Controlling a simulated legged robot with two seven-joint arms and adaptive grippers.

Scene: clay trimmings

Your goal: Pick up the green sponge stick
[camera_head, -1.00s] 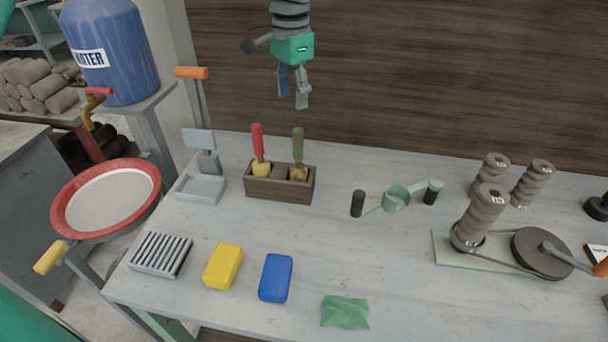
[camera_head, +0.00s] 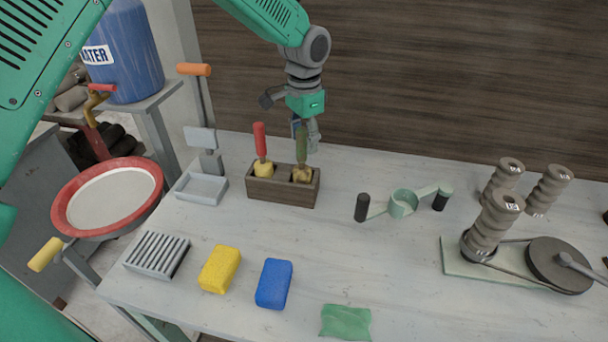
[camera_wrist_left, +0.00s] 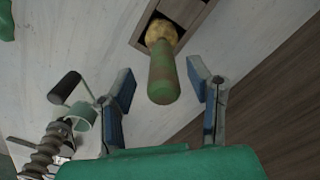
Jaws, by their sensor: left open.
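The green sponge stick (camera_head: 302,146) stands upright in the right part of a small wooden box (camera_head: 283,192), its yellow sponge end down in the box. My left gripper (camera_head: 306,135) is open at the stick's green handle. In the left wrist view the handle (camera_wrist_left: 163,75) lies between the two spread blue-padded fingers (camera_wrist_left: 163,90), with a gap on each side. The red sponge stick (camera_head: 260,142) stands in the left part of the box. My right gripper is not seen.
A grey stand with a tray (camera_head: 202,188) is left of the box. A pale green holder with black knobs (camera_head: 403,204) is to its right. A yellow sponge (camera_head: 221,269), a blue sponge (camera_head: 273,283) and a green cloth (camera_head: 345,322) lie in front. A dark wooden wall (camera_head: 450,80) is behind.

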